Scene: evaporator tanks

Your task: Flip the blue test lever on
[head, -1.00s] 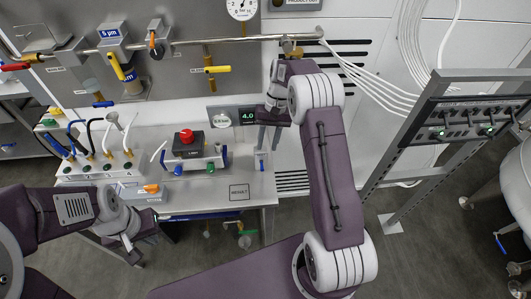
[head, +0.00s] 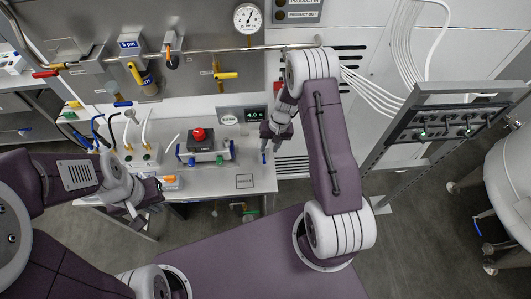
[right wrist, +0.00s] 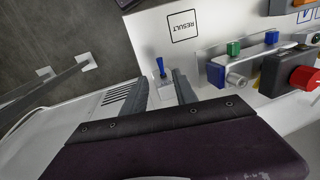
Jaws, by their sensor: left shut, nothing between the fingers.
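The blue test lever (right wrist: 161,66) is a small blue stick on a pale metal mount near the bench edge. In the head view it is a small blue mark (head: 264,157) at the bench's right end. My right gripper (right wrist: 159,78) is open. Its two fingers point toward the lever, which shows in the gap between the fingertips. I cannot tell whether either finger touches it. In the head view the right gripper (head: 268,146) hangs just above the lever. My left gripper (head: 133,206) is shut and empty at the bench's left front, away from the lever.
A dark box with a red button (head: 198,134) stands on the bench, with blue and green fittings beside it. A square marked RESULT (right wrist: 183,25) lies on the bare bench top. A display (head: 254,114) is behind. A grey switch rack (head: 440,125) stands right.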

